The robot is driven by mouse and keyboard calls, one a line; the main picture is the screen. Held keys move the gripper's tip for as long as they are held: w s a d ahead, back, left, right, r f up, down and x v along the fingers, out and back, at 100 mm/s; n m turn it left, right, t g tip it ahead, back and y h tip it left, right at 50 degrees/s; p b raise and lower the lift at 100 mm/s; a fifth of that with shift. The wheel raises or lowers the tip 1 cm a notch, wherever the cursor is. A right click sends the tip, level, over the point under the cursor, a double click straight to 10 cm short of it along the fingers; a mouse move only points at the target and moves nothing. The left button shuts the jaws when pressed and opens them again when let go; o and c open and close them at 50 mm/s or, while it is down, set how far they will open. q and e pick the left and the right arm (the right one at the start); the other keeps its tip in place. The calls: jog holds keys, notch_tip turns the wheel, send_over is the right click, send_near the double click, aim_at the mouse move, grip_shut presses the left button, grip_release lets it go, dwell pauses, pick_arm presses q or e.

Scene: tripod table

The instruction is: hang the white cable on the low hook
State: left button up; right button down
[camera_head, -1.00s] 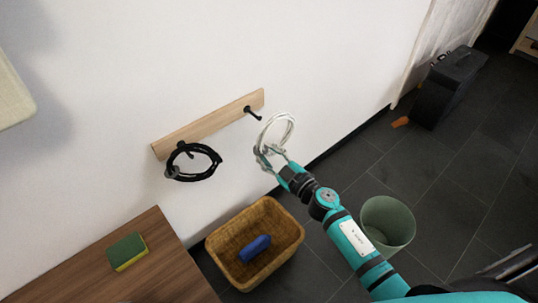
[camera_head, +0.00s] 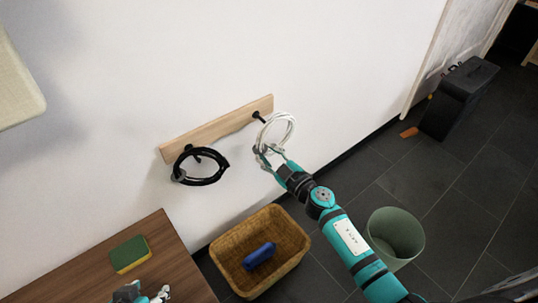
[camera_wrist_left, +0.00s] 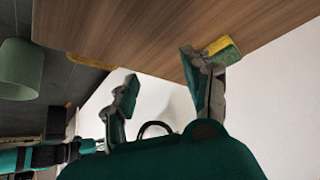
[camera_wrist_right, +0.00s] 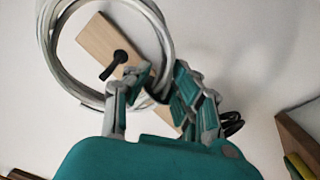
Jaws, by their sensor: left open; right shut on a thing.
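The white cable (camera_head: 291,133) is a coiled loop held up beside the wall. My right gripper (camera_head: 267,155) is shut on its lower left side; the coil also shows in the right wrist view (camera_wrist_right: 55,72). A dark hook (camera_head: 258,116) at the right end of the wooden board (camera_head: 222,126) is close to the coil's upper left edge. In the right wrist view this hook (camera_wrist_right: 115,64) appears through the loop's opening; I cannot tell whether it passes through. The board's other hook (camera_head: 192,151) carries a black cable (camera_head: 203,181). My left gripper (camera_wrist_left: 165,90) is open and empty.
A brown table (camera_head: 160,250) with a green-yellow sponge (camera_head: 129,254) is at lower left. A wicker basket (camera_head: 225,262) with a blue object (camera_head: 260,256) and a green bin (camera_head: 395,235) stand on the floor. A black case (camera_head: 458,98) stands at right.

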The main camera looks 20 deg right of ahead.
jog(key=shift+b+x, duration=0.35)
jog(key=shift+x, duration=0.65)
jog(key=shift+w+a+f+b, duration=0.1)
jog(key=shift+w+a+b, duration=0.2)
jog(key=shift+w, duration=0.35)
jog(key=shift+w+a, duration=0.15)
jog(key=shift+w, duration=0.25)
pick_arm(q)
jog(key=w+d+r+t+h+b, duration=0.1)
jog(key=w+d+r+t+h, duration=0.1)
jog(key=w+r+t, duration=0.5)
jog(key=shift+w+d+r+t, duration=0.3)
jog(key=shift+w+d+r, duration=0.6)
jog(key=shift+w, duration=0.25)
pick_arm(e)
jog(key=shift+w+a+f, duration=0.25)
jog(key=shift+w+f, duration=0.35)
jog(key=shift+f, duration=0.05)
pick_arm(q)
jog(key=shift+s, duration=0.1)
pick_arm(e)
jog(key=c, duration=1.1)
grip_release()
pick_arm(q)
jog(key=shift+f, duration=0.1)
pick_arm(e)
jog(key=shift+o, duration=0.2)
